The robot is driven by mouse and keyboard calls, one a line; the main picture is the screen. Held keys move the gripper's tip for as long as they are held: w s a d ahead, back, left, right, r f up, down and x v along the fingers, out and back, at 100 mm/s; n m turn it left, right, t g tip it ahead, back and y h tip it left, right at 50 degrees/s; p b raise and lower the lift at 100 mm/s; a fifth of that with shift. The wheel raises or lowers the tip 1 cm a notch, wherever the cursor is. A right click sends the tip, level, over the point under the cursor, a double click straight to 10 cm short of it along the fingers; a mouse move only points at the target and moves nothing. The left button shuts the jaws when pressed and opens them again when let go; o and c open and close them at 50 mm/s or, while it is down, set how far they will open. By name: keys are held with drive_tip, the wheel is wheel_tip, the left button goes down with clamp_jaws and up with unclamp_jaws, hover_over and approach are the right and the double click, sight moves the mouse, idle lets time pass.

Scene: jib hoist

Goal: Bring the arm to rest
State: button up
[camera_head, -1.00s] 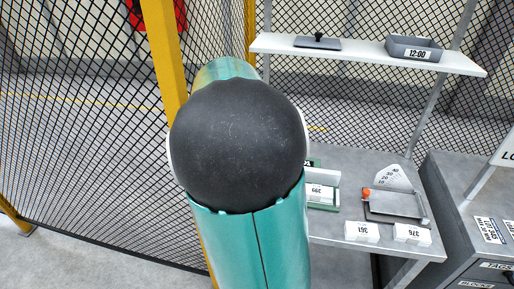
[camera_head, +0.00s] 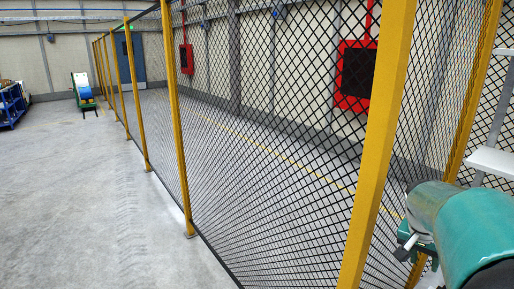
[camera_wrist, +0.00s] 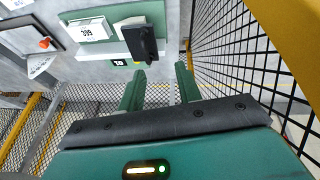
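My gripper (camera_wrist: 161,76) shows in the wrist view with its two green fingers apart and nothing between them. A black upright block (camera_wrist: 141,43) on a green base lies just beyond the left fingertip; I cannot tell whether they touch. My teal arm (camera_head: 462,222) shows at the lower right of the head view, cut off by the picture edge. The gripper's fingers cannot be made out there.
A yellow-posted mesh fence (camera_head: 375,150) runs away from the front right in the head view. It also stands close on the right in the wrist view (camera_wrist: 245,60). Open floor (camera_head: 80,190) lies left.

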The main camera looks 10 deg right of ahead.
drive_tip(key=s+a+r+n+t+y, duration=0.1)
drive_tip(key=s+a+n, duration=0.2)
drive_tip(key=a, duration=0.7)
drive_tip(key=s+a+r+n+t+y, duration=0.1)
drive_tip(key=s+a+n, duration=0.3)
drive_tip(key=a, duration=0.7)
drive_tip(key=s+a+r+n+t+y, duration=0.1)
drive_tip(key=s+a+n+t+y, duration=0.1)
drive_tip(key=a, duration=0.8)
drive_tip(key=shift+s+a+n+t, duration=0.35)
drive_tip(key=shift+s+n, duration=0.3)
drive_tip(key=shift+n, duration=0.45)
